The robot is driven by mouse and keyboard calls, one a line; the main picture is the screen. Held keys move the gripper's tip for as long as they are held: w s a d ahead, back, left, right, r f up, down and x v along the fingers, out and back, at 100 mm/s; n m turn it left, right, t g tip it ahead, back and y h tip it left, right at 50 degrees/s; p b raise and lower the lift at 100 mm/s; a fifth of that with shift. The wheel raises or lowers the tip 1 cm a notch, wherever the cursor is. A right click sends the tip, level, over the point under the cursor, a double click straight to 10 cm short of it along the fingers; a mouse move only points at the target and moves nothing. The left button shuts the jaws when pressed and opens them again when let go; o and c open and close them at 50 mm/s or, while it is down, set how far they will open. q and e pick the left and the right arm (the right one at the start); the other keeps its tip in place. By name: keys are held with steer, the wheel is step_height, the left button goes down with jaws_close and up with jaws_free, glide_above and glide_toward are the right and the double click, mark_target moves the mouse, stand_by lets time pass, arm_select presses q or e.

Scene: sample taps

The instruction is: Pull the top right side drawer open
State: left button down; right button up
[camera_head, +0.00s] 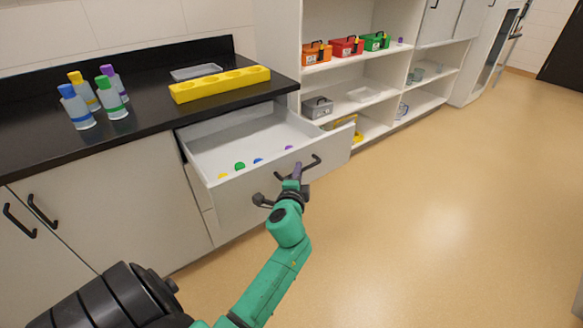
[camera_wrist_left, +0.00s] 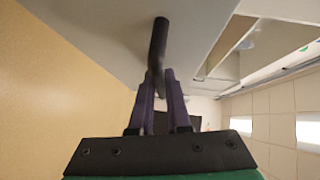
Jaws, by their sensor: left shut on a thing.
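The top right side drawer (camera_head: 235,196) is pulled out from under the black counter, and its white inside shows. Small yellow, green, blue and purple pieces lie inside near its front. A dark bar handle (camera_head: 313,163) is on the drawer front, and it also shows in the left wrist view (camera_wrist_left: 158,45). My left gripper (camera_head: 296,172) is at the handle, with its purple fingers on either side of the bar. In the left wrist view the fingers (camera_wrist_left: 160,95) are shut on the handle. My right gripper is not in view.
Several capped bottles (camera_head: 77,107) and a yellow holder with holes (camera_head: 220,84) stand on the black counter (camera_head: 140,120). Open shelves (camera_head: 345,75) with coloured boxes are to the right. The floor (camera_head: 430,200) in front is clear.

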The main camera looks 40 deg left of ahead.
arm_select(q)
steer(key=shift+s+d, duration=0.15)
steer(key=shift+d, duration=0.35)
steer(key=c, duration=1)
jaws_free()
steer(key=shift+o, duration=0.6)
steer(key=b+v, duration=0.2)
steer(key=v, duration=1.2)
steer(key=shift+s, duration=0.3)
